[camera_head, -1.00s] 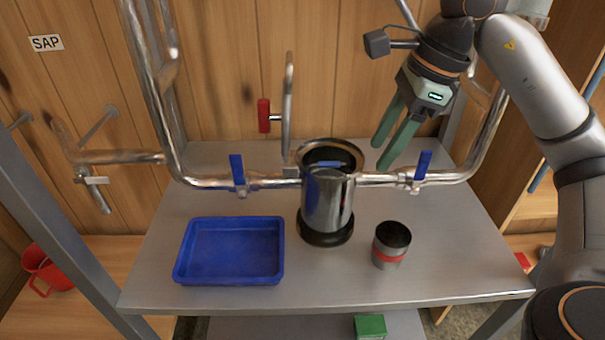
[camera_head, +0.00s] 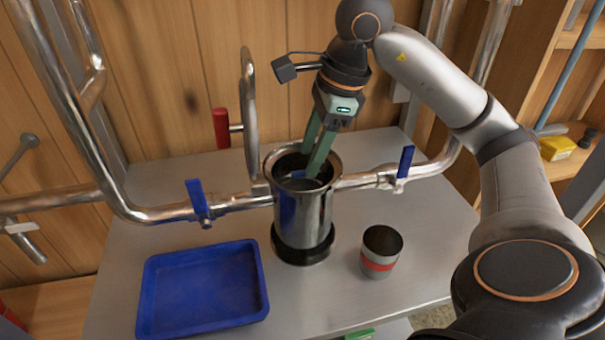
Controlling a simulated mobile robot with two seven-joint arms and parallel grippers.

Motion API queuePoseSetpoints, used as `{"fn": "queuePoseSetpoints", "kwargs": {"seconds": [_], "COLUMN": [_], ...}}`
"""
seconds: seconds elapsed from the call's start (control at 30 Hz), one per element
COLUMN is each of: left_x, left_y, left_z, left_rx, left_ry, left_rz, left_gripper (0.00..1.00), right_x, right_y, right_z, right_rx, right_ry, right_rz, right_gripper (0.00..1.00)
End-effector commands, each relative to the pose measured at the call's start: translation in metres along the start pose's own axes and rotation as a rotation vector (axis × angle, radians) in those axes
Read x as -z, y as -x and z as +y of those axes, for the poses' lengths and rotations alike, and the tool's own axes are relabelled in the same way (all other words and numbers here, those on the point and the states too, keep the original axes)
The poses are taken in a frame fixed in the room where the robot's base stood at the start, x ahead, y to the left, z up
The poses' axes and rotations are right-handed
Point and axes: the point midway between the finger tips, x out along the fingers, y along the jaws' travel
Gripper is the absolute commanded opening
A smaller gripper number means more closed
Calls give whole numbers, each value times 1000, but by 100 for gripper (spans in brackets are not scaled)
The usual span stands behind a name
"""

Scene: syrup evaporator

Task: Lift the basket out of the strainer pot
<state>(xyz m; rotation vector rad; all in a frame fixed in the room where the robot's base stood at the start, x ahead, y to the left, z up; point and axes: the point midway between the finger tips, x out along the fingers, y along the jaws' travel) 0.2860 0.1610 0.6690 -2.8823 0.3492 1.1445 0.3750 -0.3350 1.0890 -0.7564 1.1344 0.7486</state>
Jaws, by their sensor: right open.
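The strainer pot (camera_head: 306,217) is a shiny metal cylinder on a dark base, joined to steel pipes on both sides. Its top is open, with a wide metal rim. Inside the mouth I see a dark interior with a little blue; the basket is mostly hidden by the pot wall and my fingers. My right gripper (camera_head: 311,176) points down with its two green fingers apart, and its tips reach into the pot's mouth. Nothing can be seen held between them. My left gripper is not in view.
A blue tray (camera_head: 203,325) lies front left on the steel table. A grey cup with a red band (camera_head: 380,252) stands right of the pot. Blue valve handles (camera_head: 197,198) (camera_head: 405,161) flank the pot. The raised round lid (camera_head: 250,115) and red handle (camera_head: 221,128) stand behind it.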

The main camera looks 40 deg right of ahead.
Motion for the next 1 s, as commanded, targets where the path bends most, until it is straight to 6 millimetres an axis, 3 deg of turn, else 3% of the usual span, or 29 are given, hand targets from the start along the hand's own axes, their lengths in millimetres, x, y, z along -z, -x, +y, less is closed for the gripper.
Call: {"fn": "queuePoseSetpoints", "kwargs": {"seconds": [0.3,0.63,1.0], "left_x": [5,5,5], "left_y": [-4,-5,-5], "left_z": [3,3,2], "left_rx": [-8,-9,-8], "left_ry": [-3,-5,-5], "left_rz": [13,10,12], "left_gripper": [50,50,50], "right_x": [-2,-2,-2], "right_y": [-44,-50,-50], "right_z": [6,6,6], "right_rx": [-3,-1,-1], "right_ry": [0,1,1], "right_rz": [3,0,0], "right_gripper": [52,52,11]}}
